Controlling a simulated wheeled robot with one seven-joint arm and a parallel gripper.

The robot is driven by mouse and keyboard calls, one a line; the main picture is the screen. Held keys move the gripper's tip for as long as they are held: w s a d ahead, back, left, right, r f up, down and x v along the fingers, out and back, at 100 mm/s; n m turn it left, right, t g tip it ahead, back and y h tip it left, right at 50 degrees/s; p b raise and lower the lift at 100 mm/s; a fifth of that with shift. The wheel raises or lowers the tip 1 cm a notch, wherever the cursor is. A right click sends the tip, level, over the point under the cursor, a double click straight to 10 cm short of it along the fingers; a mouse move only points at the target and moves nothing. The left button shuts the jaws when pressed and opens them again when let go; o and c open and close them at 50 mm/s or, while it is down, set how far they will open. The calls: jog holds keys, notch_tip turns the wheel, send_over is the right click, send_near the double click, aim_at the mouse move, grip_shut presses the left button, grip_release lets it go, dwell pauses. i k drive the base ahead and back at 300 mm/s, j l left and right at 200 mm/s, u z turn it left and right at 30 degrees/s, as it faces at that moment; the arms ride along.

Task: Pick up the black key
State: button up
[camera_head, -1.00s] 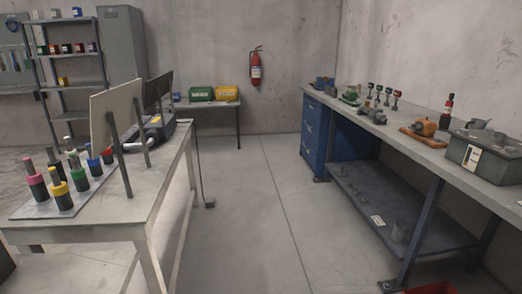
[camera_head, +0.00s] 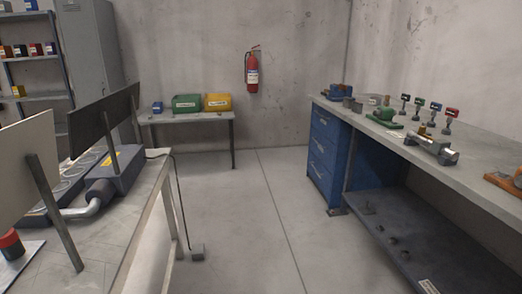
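Several small upright key-like pieces stand in a row on the workbench at the right in the head view. The leftmost one looks black or dark (camera_head: 405,99), and I take it for the black key, though it is small and hard to make out. Beside it stand a blue-topped piece (camera_head: 419,104), a green-topped piece (camera_head: 435,107) and a red-topped piece (camera_head: 451,114). My gripper is not in view.
The workbench (camera_head: 470,135) runs along the right wall, with blue drawers (camera_head: 324,150) and a low shelf (camera_head: 410,235) beneath. A green device (camera_head: 387,117) and a grey metal device (camera_head: 431,147) lie before the keys. The left table (camera_head: 110,235) flanks the clear floor (camera_head: 250,230).

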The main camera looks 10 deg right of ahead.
aim_at(405, 97)
jog(key=i, duration=0.9)
jog(key=i+z, duration=0.1)
jog(key=i, duration=0.8)
jog(key=i+z, duration=0.45)
jog(key=i+j+z, duration=0.15)
jog(key=i+z, duration=0.35)
jog(key=i+j+z, duration=0.45)
jog(key=i+l, duration=0.05)
jog(key=l, duration=0.05)
